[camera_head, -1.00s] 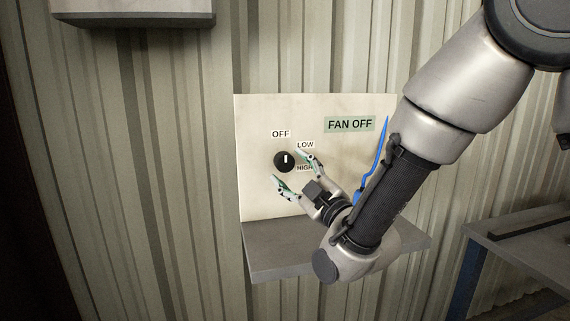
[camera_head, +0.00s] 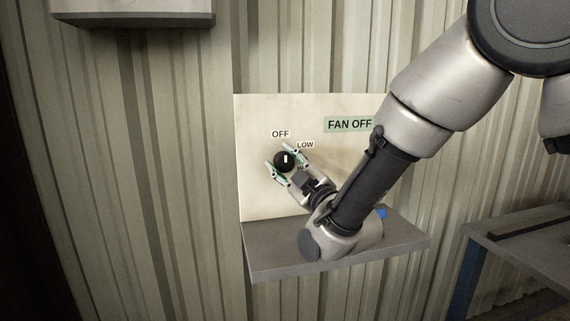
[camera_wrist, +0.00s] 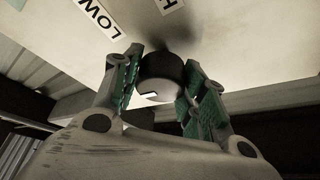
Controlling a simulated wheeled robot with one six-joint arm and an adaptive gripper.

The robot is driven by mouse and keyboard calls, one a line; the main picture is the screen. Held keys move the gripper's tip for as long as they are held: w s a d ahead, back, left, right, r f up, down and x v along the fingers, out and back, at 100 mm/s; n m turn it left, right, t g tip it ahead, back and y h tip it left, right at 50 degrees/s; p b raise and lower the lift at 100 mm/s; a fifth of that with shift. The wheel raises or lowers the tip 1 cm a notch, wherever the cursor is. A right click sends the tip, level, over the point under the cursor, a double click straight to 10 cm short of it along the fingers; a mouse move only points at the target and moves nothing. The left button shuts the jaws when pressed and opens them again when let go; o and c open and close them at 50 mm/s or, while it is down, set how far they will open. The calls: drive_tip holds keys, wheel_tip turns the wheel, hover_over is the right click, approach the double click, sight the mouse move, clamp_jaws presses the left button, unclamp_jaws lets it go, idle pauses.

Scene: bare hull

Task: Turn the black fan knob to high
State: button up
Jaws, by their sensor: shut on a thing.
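The black fan knob (camera_head: 285,161) is round with a white pointer mark and sits on a pale panel (camera_head: 262,199). In the head view its pointer stands upright, towards the OFF label (camera_head: 281,134). The LOW label (camera_head: 305,145) is up and right of it; the HIGH label is mostly hidden behind my gripper. My gripper (camera_head: 283,163) is shut on the knob, one finger on each side. In the wrist view the knob (camera_wrist: 160,76) sits between the green-padded fingers (camera_wrist: 158,85). A sign (camera_head: 348,125) on the panel reads FAN OFF.
A grey shelf (camera_head: 270,255) juts out below the panel. A grey table (camera_head: 520,232) stands at the right. A grey box (camera_head: 135,12) hangs on the corrugated wall at upper left. The wall left of the panel is clear.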

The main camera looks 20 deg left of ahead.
drive_tip(key=shift+m, duration=0.4)
drive_tip(key=m+t, duration=0.1)
drive_tip(key=m, duration=0.2)
drive_tip(key=m+t+h, duration=0.1)
drive_tip(key=m+t, duration=0.1)
drive_tip(key=m, duration=0.1)
drive_tip(key=shift+f+h, duration=0.1)
drive_tip(key=shift+h, duration=0.2)
drive_tip(key=m+t+h, duration=0.1)
drive_tip(key=m, duration=0.2)
drive_tip(key=m+t+h, duration=0.1)
drive_tip(key=m, duration=0.2)
drive_tip(key=m+t+h, duration=0.1)
drive_tip(key=m+h, duration=0.1)
drive_tip(key=m, duration=0.2)
drive_tip(key=shift+t, duration=0.4)
drive_tip(key=m+h, duration=0.2)
drive_tip(key=m, duration=0.2)
drive_tip(key=m+h, duration=0.3)
drive_tip(key=m, duration=0.2)
drive_tip(key=m+h, duration=0.1)
drive_tip(key=m, duration=0.2)
drive_tip(key=m+g+h, duration=0.1)
drive_tip(key=m, duration=0.3)
drive_tip(key=shift+h, duration=0.3)
drive_tip(key=o, duration=1)
